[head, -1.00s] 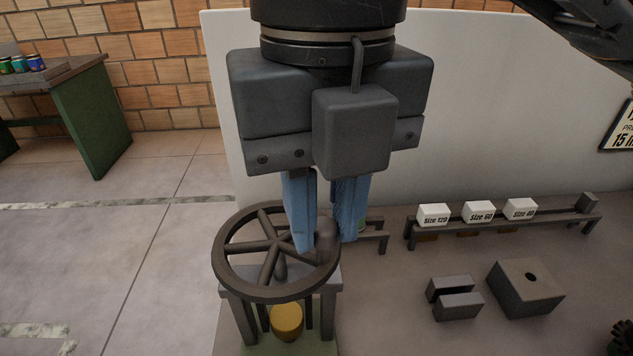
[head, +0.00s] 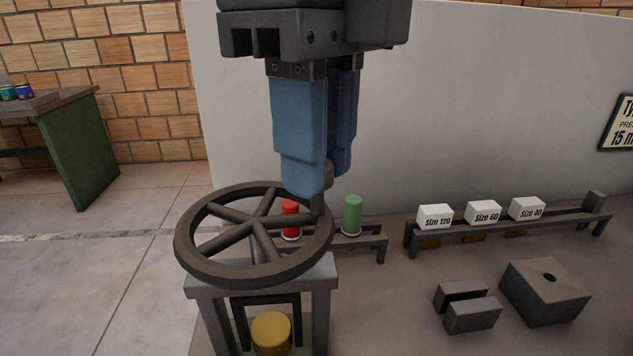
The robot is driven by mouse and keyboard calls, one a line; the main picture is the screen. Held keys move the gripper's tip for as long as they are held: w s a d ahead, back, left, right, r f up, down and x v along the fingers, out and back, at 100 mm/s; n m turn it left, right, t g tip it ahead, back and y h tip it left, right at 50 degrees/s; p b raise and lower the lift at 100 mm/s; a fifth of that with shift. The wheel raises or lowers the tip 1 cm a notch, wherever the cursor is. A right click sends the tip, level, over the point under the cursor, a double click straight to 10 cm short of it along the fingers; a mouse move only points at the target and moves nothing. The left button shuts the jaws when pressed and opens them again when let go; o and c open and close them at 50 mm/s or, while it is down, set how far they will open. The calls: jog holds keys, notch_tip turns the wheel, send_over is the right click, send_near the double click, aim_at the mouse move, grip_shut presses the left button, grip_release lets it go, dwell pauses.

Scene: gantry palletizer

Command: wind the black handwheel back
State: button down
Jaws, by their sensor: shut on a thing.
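The black handwheel (head: 195,258) lies nearly flat on top of a grey stand in the head view, left of the middle. It has several spokes and an upright crank handle (head: 328,175) at its back right rim. My gripper (head: 318,178) comes down from above with its blue fingers around that handle, shut on it. The fingers hide most of the handle.
A yellow cylinder (head: 271,333) sits under the wheel inside the stand. Right are white size boxes (head: 482,213), a slotted block (head: 468,306) and a holed block (head: 545,290).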

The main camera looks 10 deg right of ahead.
aim_at(250, 185)
jog(key=n, duration=0.1)
jog(key=w+n+b, duration=0.1)
jog(key=n, duration=0.2)
jog(key=shift+w+a+f+n+b, duration=0.1)
jog(key=shift+w+a+n+b, duration=0.2)
jog(key=shift+w+b, duration=0.1)
jog(key=n, duration=0.2)
jog(key=w+a+n, duration=0.1)
jog(key=n, duration=0.1)
jog(key=shift+w+n, duration=0.2)
jog(key=shift+n, duration=0.1)
jog(key=n, duration=0.1)
jog(key=a+n, duration=0.1)
jog(key=n, duration=0.1)
jog(key=w+n, duration=0.1)
jog(key=shift+a+n, duration=0.25)
jog(key=shift+n, duration=0.05)
jog(key=shift+w+a+n+p, duration=0.1)
jog(key=shift+a+n, duration=0.2)
jog(key=shift+n, duration=0.5)
jog(key=shift+s+a+n+p, duration=0.1)
jog(key=shift+a+n, duration=0.25)
jog(key=shift+n, duration=0.45)
jog(key=shift+w+a+n+p, duration=0.1)
jog(key=shift+a+n, duration=0.2)
jog(key=shift+n, duration=0.5)
jog(key=c, duration=1)
grip_release()
